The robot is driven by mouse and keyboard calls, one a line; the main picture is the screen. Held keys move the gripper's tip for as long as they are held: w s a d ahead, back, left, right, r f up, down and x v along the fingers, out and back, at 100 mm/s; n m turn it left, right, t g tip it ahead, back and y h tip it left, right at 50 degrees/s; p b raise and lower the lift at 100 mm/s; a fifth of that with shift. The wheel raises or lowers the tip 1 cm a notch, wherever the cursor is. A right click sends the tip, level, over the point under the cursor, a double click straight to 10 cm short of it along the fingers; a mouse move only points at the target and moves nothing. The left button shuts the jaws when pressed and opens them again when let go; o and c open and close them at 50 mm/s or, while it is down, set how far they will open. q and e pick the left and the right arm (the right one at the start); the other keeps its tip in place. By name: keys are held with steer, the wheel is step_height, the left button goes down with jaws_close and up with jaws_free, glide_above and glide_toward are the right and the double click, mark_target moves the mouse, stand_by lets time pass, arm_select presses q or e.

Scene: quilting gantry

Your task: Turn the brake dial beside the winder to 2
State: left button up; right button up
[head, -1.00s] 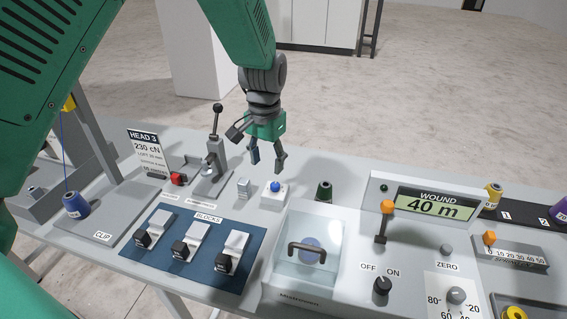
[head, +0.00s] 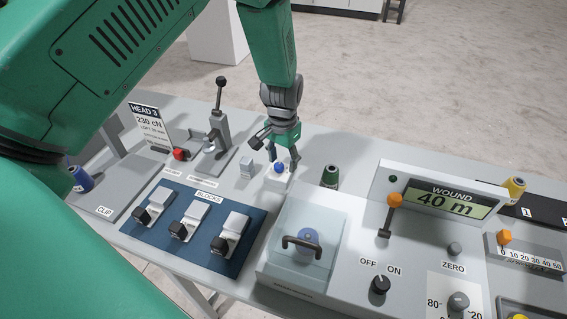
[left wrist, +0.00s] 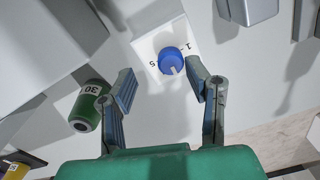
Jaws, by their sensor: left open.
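The brake dial (head: 279,169) is a small blue knob on a white block, left of the green spool in the head view. In the left wrist view the blue dial (left wrist: 171,60) has a pale pointer mark toward its lower side. The figures 1 and 5 show beside it; the other figures are hidden or too small to read. My left gripper (head: 282,163) is open right at the dial. In the left wrist view its fingers (left wrist: 160,82) stand apart, one toward each side of the knob, with gaps. My right gripper is out of view.
A clear lidded box (head: 310,225) is in front. A black-knobbed lever (head: 220,105) stands left. The WOUND display (head: 445,203) is at right.

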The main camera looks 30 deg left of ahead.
mark_target(276, 163)
arm_select(q)
steer(key=shift+s+a+f, duration=0.1)
steer(key=shift+a+f, duration=0.25)
steer(key=shift+f, duration=0.25)
steer(key=shift+a+f, duration=0.35)
steer(key=shift+f, duration=0.25)
steer(key=shift+a+f, duration=0.2)
steer(key=shift+a, duration=0.25)
steer(key=shift+d+r, duration=0.15)
steer(key=shift+d, duration=0.3)
jaws_close()
steer(key=shift+d, duration=0.35)
steer(key=shift+a+n, duration=0.45)
steer(key=shift+n, duration=0.05)
steer(key=n, duration=0.3)
steer(key=shift+w+d+r+p, duration=0.15)
steer(key=shift+w+d+p, duration=0.1)
steer(key=shift+p, duration=0.15)
steer(key=shift+a+n, duration=0.15)
steer(key=shift+n, duration=1.05)
steer(key=shift+n+p, duration=0.3)
steer(key=shift+n, duration=0.9)
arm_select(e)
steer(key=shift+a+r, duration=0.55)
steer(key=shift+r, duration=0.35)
